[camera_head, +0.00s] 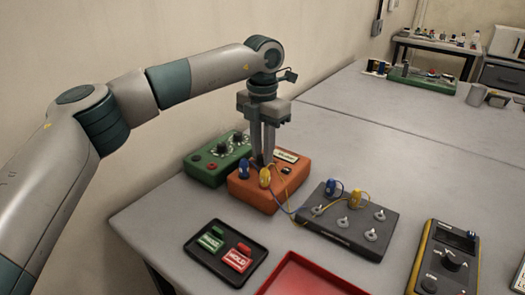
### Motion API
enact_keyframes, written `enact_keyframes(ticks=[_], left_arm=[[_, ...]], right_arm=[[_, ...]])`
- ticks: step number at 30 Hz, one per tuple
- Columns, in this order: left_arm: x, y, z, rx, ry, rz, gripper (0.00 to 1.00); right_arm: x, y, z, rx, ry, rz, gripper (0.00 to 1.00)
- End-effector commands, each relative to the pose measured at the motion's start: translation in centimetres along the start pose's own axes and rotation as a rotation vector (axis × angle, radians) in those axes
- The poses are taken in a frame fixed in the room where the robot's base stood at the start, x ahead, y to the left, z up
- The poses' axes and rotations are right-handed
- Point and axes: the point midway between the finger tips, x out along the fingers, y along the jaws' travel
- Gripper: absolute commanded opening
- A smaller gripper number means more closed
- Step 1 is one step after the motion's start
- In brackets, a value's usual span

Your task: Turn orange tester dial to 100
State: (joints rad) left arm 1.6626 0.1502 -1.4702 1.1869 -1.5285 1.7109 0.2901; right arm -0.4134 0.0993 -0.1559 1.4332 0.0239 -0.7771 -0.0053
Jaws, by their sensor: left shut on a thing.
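The orange tester (252,190) stands on the grey table, left of the middle of the view. Blue and yellow plugs stand at its front, and a small label is on its back right. My left gripper (262,161) points straight down over the tester, its fingers close together at the tester's top. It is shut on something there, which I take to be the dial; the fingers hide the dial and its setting. My right gripper is not in view.
A green box (209,168) with knobs stands close behind left. Thin wires run right to a black terminal board (346,232). In front are a black tray (204,273) with green and red tags and a red tray (313,279). A yellow meter (445,257) is at right.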

Motion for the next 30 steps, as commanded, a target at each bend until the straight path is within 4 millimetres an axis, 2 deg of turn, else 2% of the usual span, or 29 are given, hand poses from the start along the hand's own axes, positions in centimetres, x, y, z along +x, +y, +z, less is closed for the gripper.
enact_keyframes(ticks=[3,4,6,20,26,30], left_arm=[[-0.2,0.1,0.1,0.0,-0.003,0.001,0.0],[-0.2,0.1,0.1,0.0,-0.003,0.001,0.24],[-0.1,0.1,0.0,-0.001,-0.003,0.001,0.4],[-0.5,0.0,0.0,-0.001,-0.002,0.001,0.4],[-2.4,0.0,0.1,-0.001,-0.003,0.002,0.4],[-4.8,0.0,0.1,-0.002,-0.004,0.001,0.4]], right_arm=[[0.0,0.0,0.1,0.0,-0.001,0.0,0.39],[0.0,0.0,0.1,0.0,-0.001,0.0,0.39],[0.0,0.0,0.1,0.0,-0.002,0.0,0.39],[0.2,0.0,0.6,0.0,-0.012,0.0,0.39],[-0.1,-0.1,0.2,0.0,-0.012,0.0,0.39],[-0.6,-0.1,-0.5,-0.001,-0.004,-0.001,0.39]])
